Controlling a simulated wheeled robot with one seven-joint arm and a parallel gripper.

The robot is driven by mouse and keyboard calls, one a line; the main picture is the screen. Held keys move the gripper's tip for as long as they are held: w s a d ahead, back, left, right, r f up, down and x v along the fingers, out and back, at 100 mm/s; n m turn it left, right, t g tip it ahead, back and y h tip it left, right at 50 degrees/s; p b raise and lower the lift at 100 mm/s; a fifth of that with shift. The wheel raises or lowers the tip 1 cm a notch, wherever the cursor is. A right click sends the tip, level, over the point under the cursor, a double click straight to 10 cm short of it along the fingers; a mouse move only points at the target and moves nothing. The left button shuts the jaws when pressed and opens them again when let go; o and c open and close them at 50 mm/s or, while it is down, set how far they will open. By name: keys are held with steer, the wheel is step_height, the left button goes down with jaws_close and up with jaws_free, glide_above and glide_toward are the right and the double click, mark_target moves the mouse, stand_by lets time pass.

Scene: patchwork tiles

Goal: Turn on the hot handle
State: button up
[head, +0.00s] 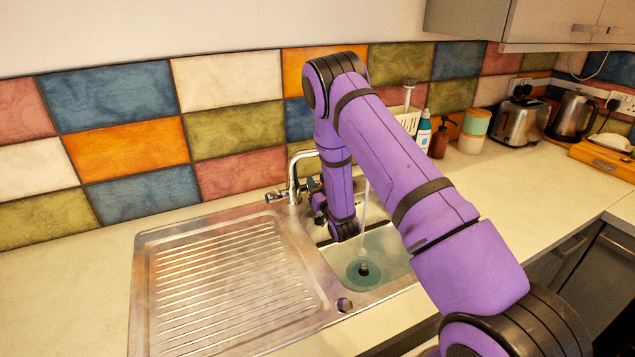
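A chrome tap (293,184) stands at the back edge of the steel sink. Its left handle (275,197) sticks out to the left and is clear of my arm. The right side of the tap is partly hidden by my purple arm; a dark piece there is too small to tell as handle or finger. No hot or cold marking is readable. A thin stream of water (365,205) falls into the basin (385,243). My gripper (342,232) is low beside the tap, at the arm's lower end; its fingers cannot be made out.
The ribbed drainboard (225,275) lies left of the basin. Bottles (424,128), a toaster (519,121) and a kettle (572,116) stand along the back right counter. The tiled wall (125,150) is close behind the tap. The left counter is clear.

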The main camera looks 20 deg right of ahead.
mark_target(318, 182)
steer(key=shift+o, duration=1.1)
steer(key=v, duration=0.5)
steer(key=shift+s+f, duration=0.2)
steer(key=shift+s, duration=0.15)
steer(key=shift+s+d+f, duration=0.1)
steer(key=shift+s+f, duration=0.6)
steer(key=shift+s, duration=0.15)
steer(key=shift+s, duration=1.55)
